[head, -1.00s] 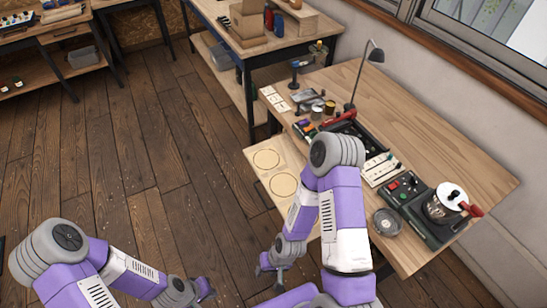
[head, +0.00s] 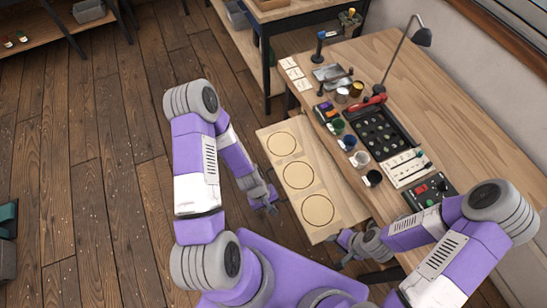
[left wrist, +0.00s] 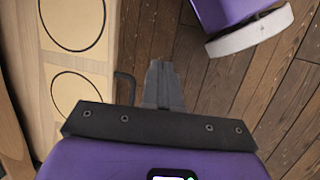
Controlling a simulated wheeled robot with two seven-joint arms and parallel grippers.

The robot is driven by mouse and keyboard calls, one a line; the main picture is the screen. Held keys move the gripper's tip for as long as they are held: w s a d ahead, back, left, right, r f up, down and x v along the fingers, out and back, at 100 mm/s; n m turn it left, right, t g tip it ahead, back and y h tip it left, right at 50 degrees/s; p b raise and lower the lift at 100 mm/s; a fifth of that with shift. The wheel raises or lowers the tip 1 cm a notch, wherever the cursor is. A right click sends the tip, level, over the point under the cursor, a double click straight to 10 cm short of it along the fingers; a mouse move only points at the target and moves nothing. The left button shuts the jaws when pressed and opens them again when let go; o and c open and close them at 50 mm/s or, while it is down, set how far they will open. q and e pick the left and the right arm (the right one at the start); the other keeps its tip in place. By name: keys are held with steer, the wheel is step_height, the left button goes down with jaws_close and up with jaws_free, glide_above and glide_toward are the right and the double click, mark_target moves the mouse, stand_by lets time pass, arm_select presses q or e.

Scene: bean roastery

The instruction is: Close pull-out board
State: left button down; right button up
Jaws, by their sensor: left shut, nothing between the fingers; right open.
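The pull-out board (head: 275,165), pale wood with three ringed circles, sticks out from the left side of the wooden table. It also shows at the left of the left wrist view (left wrist: 92,62). A thin dark bent handle (left wrist: 130,80) shows at its outer edge there. My left gripper (head: 270,203) is shut and empty, just outside the board's outer edge. In the left wrist view its fingers (left wrist: 163,68) lie right of the handle, apart from it in the picture. My right gripper (head: 340,250) is open by the board's near end, partly hidden by its own wrist.
The table (head: 455,135) carries a black tray (head: 375,130), several small cups, a white card panel (head: 405,168), a control box (head: 428,190) and a desk lamp (head: 421,36). Another bench stands behind. The wooden floor (head: 90,170) left of the board is clear.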

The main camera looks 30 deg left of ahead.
arm_select(q)
steer(key=w+a+n+t+h+b, duration=0.1)
steer(key=w+a+n+t, duration=0.35)
steer(key=a+n, duration=0.5)
steer(key=w+a+n+t+h+b, duration=0.1)
steer(key=w+a+n+t, duration=0.2)
steer(key=w+a+n, duration=0.5)
steer(key=b+x, duration=0.1)
steer(key=x, duration=0.8)
steer(key=shift+w+d+n+b, duration=0.3)
steer(key=shift+w+n, duration=0.15)
steer(key=shift+w, duration=0.15)
steer(key=shift+r+g, duration=0.1)
steer(key=shift+g, duration=0.15)
